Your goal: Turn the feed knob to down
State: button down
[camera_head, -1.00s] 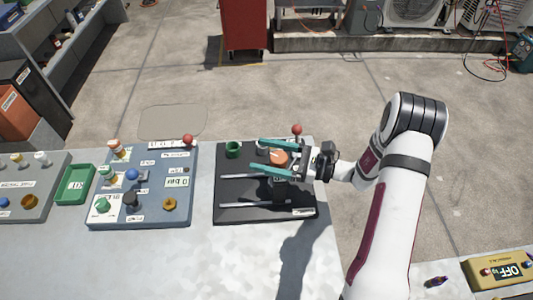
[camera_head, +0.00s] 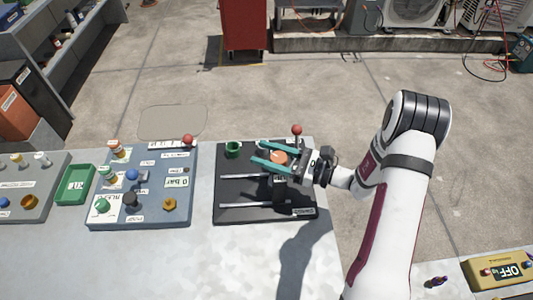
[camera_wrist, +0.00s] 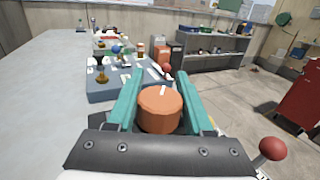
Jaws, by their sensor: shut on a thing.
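The orange round knob (camera_head: 279,157) stands on the black panel (camera_head: 230,188) at the middle of the bench. It also shows large in the wrist view (camera_wrist: 160,110), with a short white mark on its top pointing toward the far side. My gripper (camera_head: 257,151) has its two teal fingers on either side of the knob and is shut on it. In the wrist view the fingers (camera_wrist: 159,76) flank the knob, their tips reaching past it. The knob's label and any position marks are hidden or too small to read.
A red ball-topped lever (camera_head: 297,130) stands beside my gripper, also near in the wrist view (camera_wrist: 273,148). A green round part (camera_head: 233,149) and two pale rails (camera_head: 245,206) are on the black panel. A blue-grey panel (camera_head: 150,205) with several knobs lies left.

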jog(key=shift+w+d+m+t+h, duration=0.15)
jog(key=shift+w+m+t+h, duration=0.05)
jog(key=shift+m+t+h, duration=1)
jog(key=shift+w+d+m+t+h, duration=0.2)
jog(key=shift+m+t+h, duration=0.65)
jog(key=shift+t, duration=0.65)
jog(key=shift+m, duration=0.25)
jog(key=shift+c, duration=1.5)
grip_release()
jog(key=shift+d, duration=0.1)
jog(key=v, duration=1.5)
jog(key=shift+s, duration=0.35)
